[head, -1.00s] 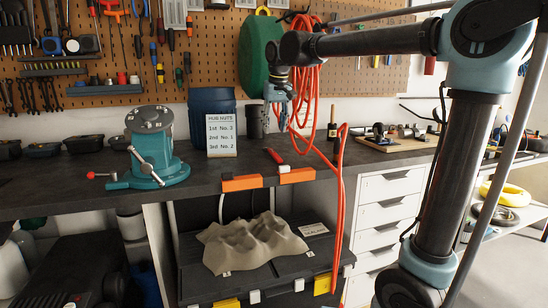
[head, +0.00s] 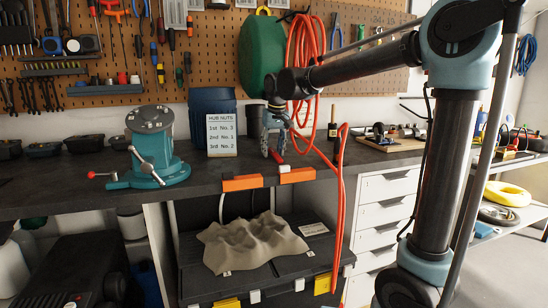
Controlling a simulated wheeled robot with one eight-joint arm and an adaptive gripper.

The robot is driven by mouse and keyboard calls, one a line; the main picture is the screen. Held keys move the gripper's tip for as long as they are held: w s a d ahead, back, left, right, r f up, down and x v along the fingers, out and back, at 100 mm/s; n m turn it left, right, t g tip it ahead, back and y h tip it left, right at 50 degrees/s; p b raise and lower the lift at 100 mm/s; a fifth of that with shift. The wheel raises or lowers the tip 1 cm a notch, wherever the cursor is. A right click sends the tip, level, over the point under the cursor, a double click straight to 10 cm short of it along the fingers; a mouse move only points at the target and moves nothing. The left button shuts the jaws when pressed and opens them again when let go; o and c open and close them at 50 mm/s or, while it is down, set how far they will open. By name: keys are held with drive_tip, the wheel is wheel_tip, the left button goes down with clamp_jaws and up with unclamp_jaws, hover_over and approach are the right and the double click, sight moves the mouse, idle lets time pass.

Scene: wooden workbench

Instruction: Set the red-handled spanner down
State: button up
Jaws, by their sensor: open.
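The red-handled spanner (head: 277,157) lies on the dark bench top, just behind the front edge. Only part of its red handle shows clearly; the rest is hidden or too small to tell. My gripper (head: 273,149) points down with its fingers at the spanner, close above the bench. The jaws are open. I cannot tell whether a finger touches the handle.
A sign headed "HUB NUTS" (head: 222,135) and a blue drum (head: 207,103) stand to the left. A teal vise-like fixture (head: 152,150) stands further left. Orange blocks (head: 242,182) sit on the front edge. An orange hose (head: 340,190) hangs close on the right.

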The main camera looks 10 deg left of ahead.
drive_tip(key=shift+c, duration=0.3)
clamp_jaws()
